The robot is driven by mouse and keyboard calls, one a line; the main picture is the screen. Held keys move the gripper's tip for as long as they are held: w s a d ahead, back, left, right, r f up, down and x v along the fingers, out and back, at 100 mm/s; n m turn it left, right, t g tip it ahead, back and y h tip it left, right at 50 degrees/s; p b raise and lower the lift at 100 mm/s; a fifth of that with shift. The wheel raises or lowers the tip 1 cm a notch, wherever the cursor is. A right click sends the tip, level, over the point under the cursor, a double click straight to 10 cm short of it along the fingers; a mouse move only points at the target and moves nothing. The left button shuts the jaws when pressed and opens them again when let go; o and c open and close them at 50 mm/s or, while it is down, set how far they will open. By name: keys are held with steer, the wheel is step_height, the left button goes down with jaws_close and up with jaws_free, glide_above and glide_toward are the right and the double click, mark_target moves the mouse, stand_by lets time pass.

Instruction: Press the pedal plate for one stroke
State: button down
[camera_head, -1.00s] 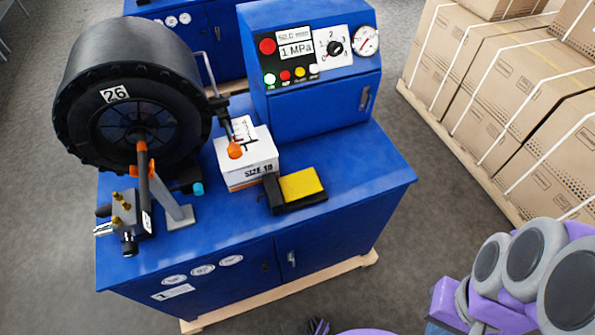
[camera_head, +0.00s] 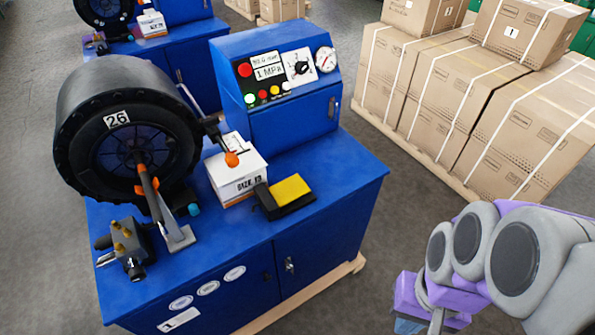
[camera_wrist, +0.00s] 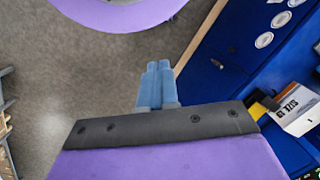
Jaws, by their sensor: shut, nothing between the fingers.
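The pedal plate (camera_head: 290,190) is a yellow block in a black frame, lying on the blue machine's top (camera_head: 330,205) near its front edge, right of a white box marked with a size (camera_head: 237,170). A small yellow part of the pedal (camera_wrist: 257,111) shows at the right in the wrist view, partly hidden by the wrist. My gripper (camera_wrist: 158,64) has blue fingers, shut together and empty, over the grey floor and apart from the machine. In the head view only part of it (camera_head: 408,326) shows at the lower edge, right of the machine.
A black wheel marked 26 (camera_head: 125,140) and a brass-fitted valve block (camera_head: 125,250) stand left on the machine. A control panel (camera_head: 275,75) rises behind the pedal. Strapped cartons (camera_head: 470,100) stand on a pallet at the right. Grey floor lies between.

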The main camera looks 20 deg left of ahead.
steer(key=w+a+f+m+t+y, duration=0.15)
steer(key=w+a+y, duration=0.25)
steer(key=w+a, duration=1.1)
steer(key=m+t+y+b, duration=0.3)
steer(key=m+t+b, duration=0.2)
steer(key=m+b, duration=0.65)
glide_above(289, 191)
steer(key=p, duration=0.2)
steer(key=shift+m, duration=0.5)
step_height(289, 191, down, 19)
steer(key=shift+s+f, duration=0.1)
steer(key=shift+a+f+b, duration=0.1)
steer(key=shift+f+b, duration=0.35)
steer(key=shift+b, duration=0.05)
steer(key=shift+f, duration=0.1)
